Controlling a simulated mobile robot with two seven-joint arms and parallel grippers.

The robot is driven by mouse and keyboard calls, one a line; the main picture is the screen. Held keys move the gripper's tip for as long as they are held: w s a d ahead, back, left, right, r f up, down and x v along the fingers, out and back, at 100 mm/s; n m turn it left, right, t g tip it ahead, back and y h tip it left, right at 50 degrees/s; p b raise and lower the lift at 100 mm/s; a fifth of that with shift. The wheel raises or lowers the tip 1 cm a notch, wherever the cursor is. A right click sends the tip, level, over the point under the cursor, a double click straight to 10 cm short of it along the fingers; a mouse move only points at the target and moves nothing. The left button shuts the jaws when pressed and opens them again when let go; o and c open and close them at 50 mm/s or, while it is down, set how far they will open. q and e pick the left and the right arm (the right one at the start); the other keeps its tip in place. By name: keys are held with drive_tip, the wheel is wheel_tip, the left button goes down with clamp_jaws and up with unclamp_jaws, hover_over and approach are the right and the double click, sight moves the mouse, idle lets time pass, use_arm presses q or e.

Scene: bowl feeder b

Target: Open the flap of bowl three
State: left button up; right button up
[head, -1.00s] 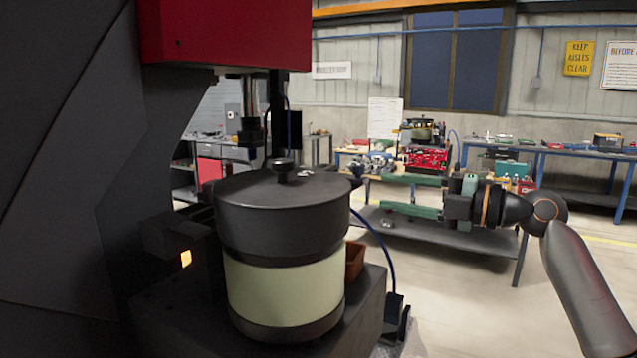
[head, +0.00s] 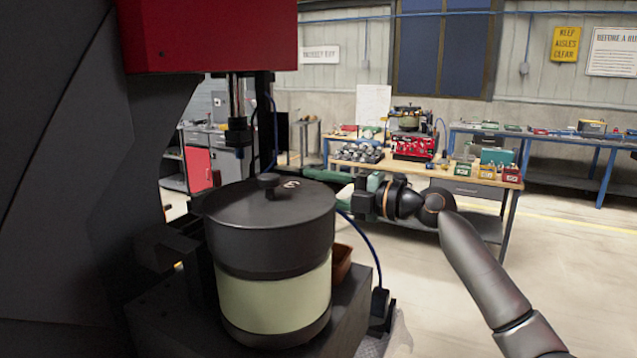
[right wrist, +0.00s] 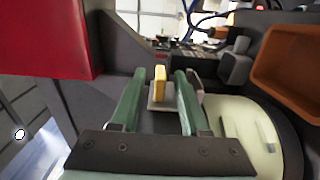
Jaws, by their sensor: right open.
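The bowl feeder (head: 272,303) stands on a dark machine base, with a cream band and a dark round lid (head: 300,203) with a knob. In the right wrist view, an upright yellow tab (right wrist: 160,74) on a small grey plate shows between the open fingers, untouched as far as I can tell. The bowl's cream side (right wrist: 250,135) lies to the right there. My left gripper is out of view.
A red machine head (head: 210,38) with a vertical spindle hangs above and behind the bowl. An orange-brown bin (head: 342,262) sits right of the bowl; a blue hose (head: 372,245) curves past it. A cluttered workbench (head: 462,183) stands behind. The floor on the right is clear.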

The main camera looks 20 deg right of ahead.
clamp_jaws()
idle(0.3)
idle(0.3)
